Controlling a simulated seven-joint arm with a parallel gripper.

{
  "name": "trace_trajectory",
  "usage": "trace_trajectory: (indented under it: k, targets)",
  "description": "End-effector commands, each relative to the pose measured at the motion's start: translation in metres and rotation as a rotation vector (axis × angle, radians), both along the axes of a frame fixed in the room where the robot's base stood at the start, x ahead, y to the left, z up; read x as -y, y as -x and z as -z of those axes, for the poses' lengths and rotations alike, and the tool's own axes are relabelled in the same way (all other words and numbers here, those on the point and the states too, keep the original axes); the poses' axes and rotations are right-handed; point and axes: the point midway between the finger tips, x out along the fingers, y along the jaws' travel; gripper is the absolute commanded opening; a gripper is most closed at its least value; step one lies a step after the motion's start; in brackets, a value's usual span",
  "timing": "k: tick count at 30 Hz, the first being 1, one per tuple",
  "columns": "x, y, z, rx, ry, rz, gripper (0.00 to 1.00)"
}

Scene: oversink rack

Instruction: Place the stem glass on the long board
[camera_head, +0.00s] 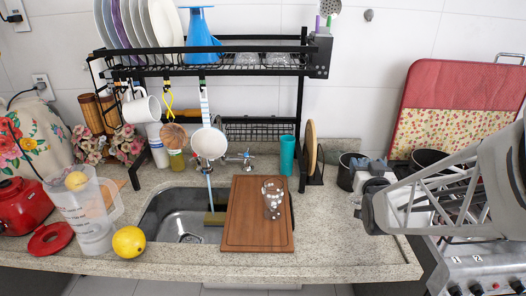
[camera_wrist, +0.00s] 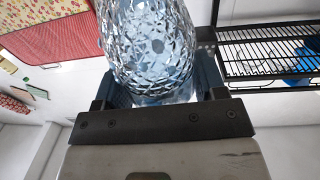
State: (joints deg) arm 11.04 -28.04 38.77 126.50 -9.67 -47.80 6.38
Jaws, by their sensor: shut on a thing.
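My gripper (camera_head: 368,166) is at the right, above the counter, to the right of the brown long board (camera_head: 240,222). In the wrist view my gripper (camera_wrist: 157,92) is shut on a clear, faceted glass (camera_wrist: 150,45), which fills the space between the fingers. I cannot tell from this view whether it has a stem, and it is hard to make out in the head view. The long board lies flat across the right part of the sink. Another clear glass (camera_head: 272,198) with pale spots is on the board's right half.
The black rack (camera_head: 303,100) stands behind the sink with plates and a blue vessel (camera_head: 201,30). A teal cup (camera_head: 287,155) and a round wooden board (camera_head: 311,148) stand behind the long board. A stove (camera_head: 475,265) is at right.

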Motion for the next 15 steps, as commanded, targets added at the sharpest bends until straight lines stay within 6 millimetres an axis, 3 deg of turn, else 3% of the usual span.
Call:
trace_trajectory:
  k: [3,15]
  targets:
    - [-0.030,0.019,0.001,0.002,0.000,-0.051,0.37]
    - [-0.113,0.088,0.013,0.001,0.001,-0.217,0.37]
